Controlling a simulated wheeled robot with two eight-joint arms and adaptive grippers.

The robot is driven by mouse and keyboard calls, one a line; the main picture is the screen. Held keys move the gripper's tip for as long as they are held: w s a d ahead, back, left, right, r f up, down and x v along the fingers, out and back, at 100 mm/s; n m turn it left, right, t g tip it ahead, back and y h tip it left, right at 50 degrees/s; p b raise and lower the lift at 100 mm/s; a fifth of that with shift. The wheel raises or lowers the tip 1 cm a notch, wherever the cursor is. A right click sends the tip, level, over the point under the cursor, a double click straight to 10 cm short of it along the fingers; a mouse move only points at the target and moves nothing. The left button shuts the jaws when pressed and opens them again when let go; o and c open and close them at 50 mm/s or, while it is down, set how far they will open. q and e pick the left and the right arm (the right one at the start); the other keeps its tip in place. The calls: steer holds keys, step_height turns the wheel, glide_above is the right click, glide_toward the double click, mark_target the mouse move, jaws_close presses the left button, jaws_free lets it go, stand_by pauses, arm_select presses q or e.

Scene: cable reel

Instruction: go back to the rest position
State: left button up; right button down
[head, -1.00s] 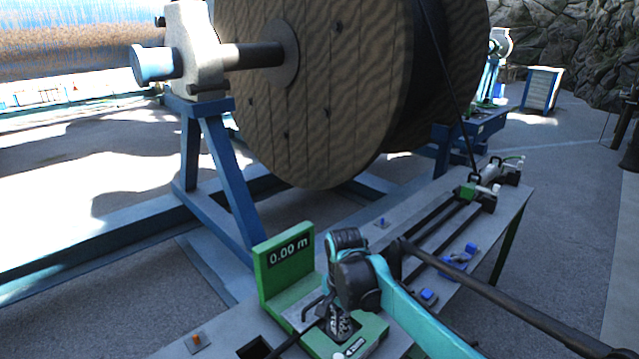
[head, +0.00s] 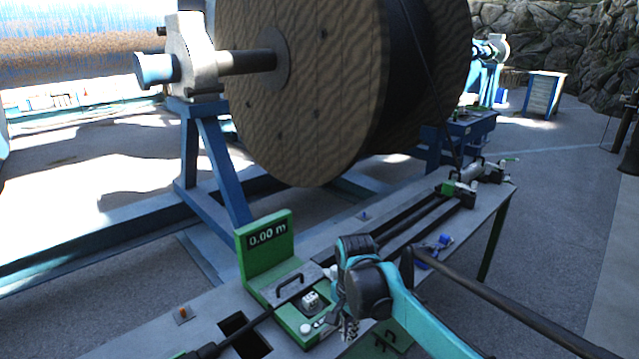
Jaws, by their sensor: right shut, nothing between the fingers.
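My right gripper (head: 349,328) hangs low at the front, its teal arm coming in from the lower right. It is shut and empty, pointing down just right of the small white counter block (head: 311,299) on the green length meter (head: 266,245). I cannot tell if its tips touch the bench. The meter's display reads 0.00 m, and a grey plate with a dark handle (head: 289,284) sits on its base. My left gripper is not in view.
A large wooden cable reel (head: 300,100) stands on a blue frame (head: 188,150) behind the bench. A black cable (head: 235,335) runs into the meter. Dark rails (head: 415,222) and a blue clamp part (head: 441,241) lie on the grey bench top (head: 350,232). A dark bar (head: 500,298) crosses the lower right.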

steer(key=s+d+n+t, duration=0.3)
steer(key=s+d+n, duration=0.1)
steer(key=s, duration=0.4)
steer(key=s+d+n+t, duration=0.3)
steer(key=s+d+n, duration=0.2)
steer(key=s, duration=0.3)
steer(key=shift+s+d+t, duration=0.35)
steer(key=shift+d+t, duration=0.05)
steer(key=shift+d, duration=0.35)
